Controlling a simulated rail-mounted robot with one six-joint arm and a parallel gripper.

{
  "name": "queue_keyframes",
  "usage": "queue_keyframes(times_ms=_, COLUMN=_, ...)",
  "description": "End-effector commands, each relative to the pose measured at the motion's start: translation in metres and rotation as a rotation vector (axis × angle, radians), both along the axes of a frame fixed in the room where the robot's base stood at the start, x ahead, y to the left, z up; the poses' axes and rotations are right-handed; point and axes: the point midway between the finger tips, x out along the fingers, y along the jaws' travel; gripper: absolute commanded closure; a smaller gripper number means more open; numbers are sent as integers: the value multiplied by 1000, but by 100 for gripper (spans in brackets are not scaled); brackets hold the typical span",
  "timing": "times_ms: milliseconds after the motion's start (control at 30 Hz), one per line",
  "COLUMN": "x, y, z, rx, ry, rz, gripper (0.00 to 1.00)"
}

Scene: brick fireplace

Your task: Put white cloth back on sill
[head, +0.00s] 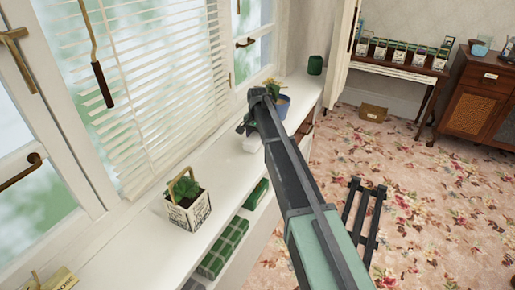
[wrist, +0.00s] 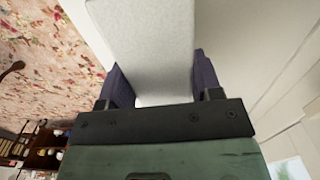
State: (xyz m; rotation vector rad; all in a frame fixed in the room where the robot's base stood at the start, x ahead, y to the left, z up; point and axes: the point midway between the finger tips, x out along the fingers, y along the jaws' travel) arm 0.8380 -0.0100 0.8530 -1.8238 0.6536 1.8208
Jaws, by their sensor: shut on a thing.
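My gripper (head: 246,127) is over the white sill (head: 150,232), partway along it, and is mostly seen from behind my arm. In the wrist view my gripper (wrist: 160,85) has its two dark fingers shut on the white cloth (wrist: 148,45), one on each side. The cloth looks like a thick, flat, pale block. In the head view a small part of the white cloth (head: 251,144) shows just below the gripper, close to the sill. I cannot tell whether it touches the sill.
A potted plant in a square white planter (head: 187,205) stands on the sill nearer me. A blue pot (head: 283,106) and a green cup (head: 315,65) stand farther along. Green plaid items (head: 222,250) sit on the shelf below. Window blinds (head: 150,80) hang at the left.

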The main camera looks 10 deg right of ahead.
Motion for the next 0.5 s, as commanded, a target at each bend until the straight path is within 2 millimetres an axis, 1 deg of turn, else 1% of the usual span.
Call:
queue_keyframes(times_ms=33, x=0, y=0, z=-23, rx=0, ry=0, rz=0, gripper=60)
queue_keyframes(times_ms=67, x=0, y=0, z=-26, rx=0, ry=0, rz=0, gripper=60)
queue_keyframes(times_ms=100, x=0, y=0, z=-28, rx=0, ry=0, rz=0, gripper=60)
queue_keyframes(times_ms=200, x=0, y=0, z=-23, rx=0, ry=0, rz=0, gripper=60)
queue_keyframes(times_ms=300, x=0, y=0, z=-22, rx=0, ry=0, rz=0, gripper=60)
queue_keyframes(times_ms=467, x=0, y=0, z=-27, rx=0, ry=0, rz=0, gripper=60)
queue_keyframes(times_ms=500, x=0, y=0, z=-25, rx=0, ry=0, rz=0, gripper=35)
